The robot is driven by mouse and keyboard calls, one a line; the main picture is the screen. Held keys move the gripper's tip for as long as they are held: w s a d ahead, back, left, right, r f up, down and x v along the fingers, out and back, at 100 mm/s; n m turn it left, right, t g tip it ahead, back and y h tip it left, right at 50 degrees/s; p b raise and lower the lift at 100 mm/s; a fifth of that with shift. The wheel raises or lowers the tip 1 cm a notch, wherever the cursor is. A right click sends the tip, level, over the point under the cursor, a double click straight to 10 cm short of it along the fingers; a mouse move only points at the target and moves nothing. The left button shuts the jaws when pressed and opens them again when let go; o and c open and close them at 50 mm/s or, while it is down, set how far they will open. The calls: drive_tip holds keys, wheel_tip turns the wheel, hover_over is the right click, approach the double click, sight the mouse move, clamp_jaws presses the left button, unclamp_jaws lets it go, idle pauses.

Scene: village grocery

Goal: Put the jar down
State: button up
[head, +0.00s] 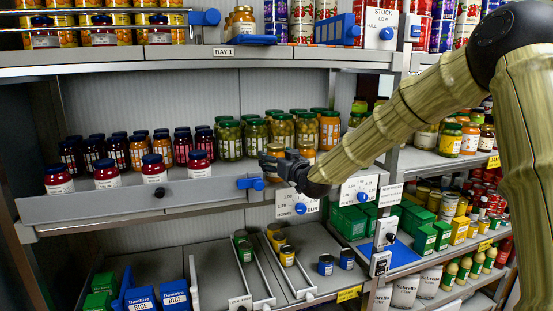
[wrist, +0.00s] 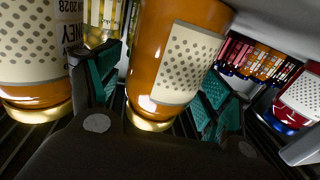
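In the wrist view, which is upside down, an amber honey jar (wrist: 150,85) with a gold lid and a pale dotted label is between the two teal-padded fingers of my gripper (wrist: 160,88). A thin gap shows between the left pad and the jar, so the gripper looks open around it. The jar looks upright; its base is out of frame. In the head view my gripper (head: 284,167) is at the front of the middle shelf (head: 100,203), by the amber jars, and hides much of the jar.
Another honey jar (wrist: 35,55) stands close beside in the wrist view. Green-lidded jars (head: 229,140) stand behind my gripper, and blue-lidded red jars (head: 198,164) stand to its left. A blue shelf clip (head: 250,184) and price cards (head: 297,204) are on the front edge.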

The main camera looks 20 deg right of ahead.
drive_tip(key=shift+r, duration=0.2)
drive_tip(key=s+d+b, duration=0.2)
drive_tip(key=s+b, duration=0.2)
drive_tip(key=s, duration=0.8)
idle(0.6)
